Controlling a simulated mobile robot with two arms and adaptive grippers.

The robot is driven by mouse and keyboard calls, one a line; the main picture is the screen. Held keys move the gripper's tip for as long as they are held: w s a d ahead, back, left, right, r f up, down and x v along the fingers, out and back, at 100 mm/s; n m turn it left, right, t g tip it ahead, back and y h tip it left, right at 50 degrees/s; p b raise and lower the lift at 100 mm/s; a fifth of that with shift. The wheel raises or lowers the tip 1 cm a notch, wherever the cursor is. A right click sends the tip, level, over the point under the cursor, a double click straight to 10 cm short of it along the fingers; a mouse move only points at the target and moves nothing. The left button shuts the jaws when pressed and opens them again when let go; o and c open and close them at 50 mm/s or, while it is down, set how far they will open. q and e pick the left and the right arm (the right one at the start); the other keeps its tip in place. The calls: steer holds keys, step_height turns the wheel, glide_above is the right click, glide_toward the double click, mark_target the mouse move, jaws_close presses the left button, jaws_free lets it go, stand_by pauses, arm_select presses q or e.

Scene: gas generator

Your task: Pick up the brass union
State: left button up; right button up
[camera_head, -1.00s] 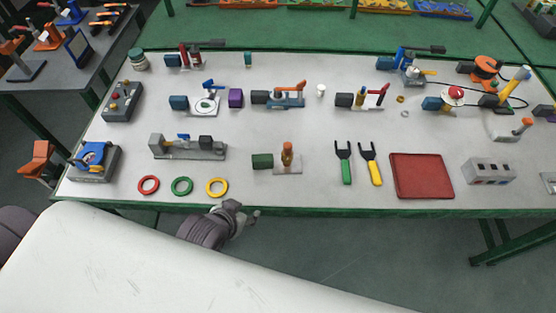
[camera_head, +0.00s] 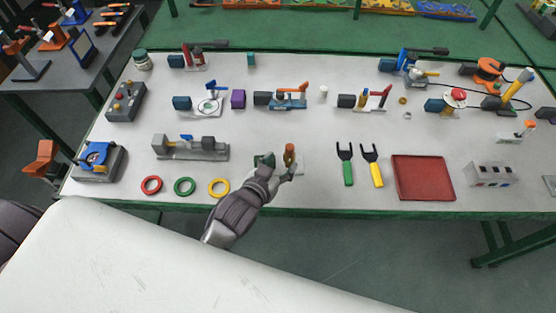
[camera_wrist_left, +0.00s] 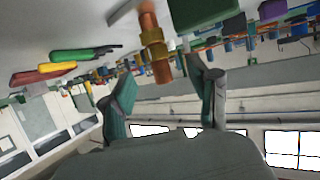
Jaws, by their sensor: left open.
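The brass union (camera_head: 289,152), an upright copper-and-brass fitting, stands on a small pale plate beside a dark green block (camera_head: 264,159) near the table's front edge. In the left wrist view the union (camera_wrist_left: 152,38) appears as a copper tube with a brass middle, between and beyond the fingertips. My left gripper (camera_head: 285,172) is open just in front of the union, close to it. In the wrist view its two fingers (camera_wrist_left: 160,78) are spread with nothing held; whether they touch the union is not clear. My right gripper is not seen.
Red (camera_head: 151,184), green (camera_head: 184,187) and yellow (camera_head: 218,188) rings lie left of my left gripper. Two forked tools (camera_head: 347,172) and a red tray (camera_head: 422,178) lie to the right. A grey fixture (camera_head: 190,150) stands behind the rings; several valve stands fill the back.

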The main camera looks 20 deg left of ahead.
mark_target(288, 156)
arm_select(q)
steer(key=shift+p+x, duration=0.55)
steer(key=shift+x, duration=2.5)
steer(key=shift+s+d+f, duration=0.1)
steer(key=shift+s, duration=0.05)
jaws_close()
